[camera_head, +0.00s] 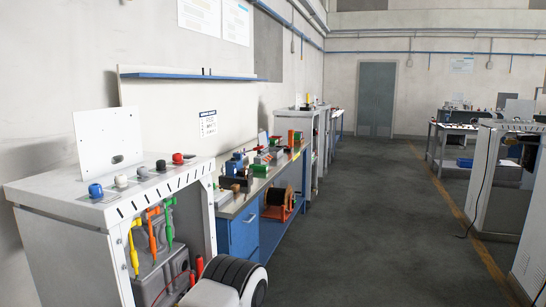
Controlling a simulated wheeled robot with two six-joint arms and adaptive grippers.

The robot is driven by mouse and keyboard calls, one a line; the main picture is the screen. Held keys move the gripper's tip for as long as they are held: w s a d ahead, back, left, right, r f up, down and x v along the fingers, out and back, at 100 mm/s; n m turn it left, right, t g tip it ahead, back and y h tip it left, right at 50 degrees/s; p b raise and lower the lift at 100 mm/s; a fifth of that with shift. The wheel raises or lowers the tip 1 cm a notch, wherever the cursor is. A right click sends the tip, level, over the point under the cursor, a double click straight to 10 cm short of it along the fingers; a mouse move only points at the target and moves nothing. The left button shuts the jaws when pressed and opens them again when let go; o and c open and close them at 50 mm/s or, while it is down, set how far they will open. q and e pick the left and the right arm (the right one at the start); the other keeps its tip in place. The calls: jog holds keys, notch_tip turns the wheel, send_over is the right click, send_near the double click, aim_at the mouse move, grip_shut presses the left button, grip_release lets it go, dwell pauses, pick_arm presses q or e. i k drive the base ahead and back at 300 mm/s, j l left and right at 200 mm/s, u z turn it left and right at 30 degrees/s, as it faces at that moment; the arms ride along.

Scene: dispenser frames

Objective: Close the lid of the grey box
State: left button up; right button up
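No thing that I can surely name as the grey box with its lid shows in the head view. The nearest candidate is a light grey cabinet (62,201) at the left, open at the front. A flat pale plate (110,142) stands upright at the back of its top. Several coloured knobs sit along the top, among them a blue knob (95,190) and a red knob (178,158). Inside the cabinet is a grey unit (166,272) with yellow, orange and green plugs above it. Neither of my grippers is in view.
A workbench with blue drawers (244,235) and small parts on top stands beyond the cabinet, with an orange reel (279,205) beside the drawers. Other grey cabinets (504,176) stand at the right. The dark floor (370,220) between is clear. A closed door (376,98) is far back.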

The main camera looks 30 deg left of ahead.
aim_at(262, 136)
jog(key=i+j+u, duration=0.1)
jog(key=i+u, duration=0.35)
jog(key=i, duration=3.35)
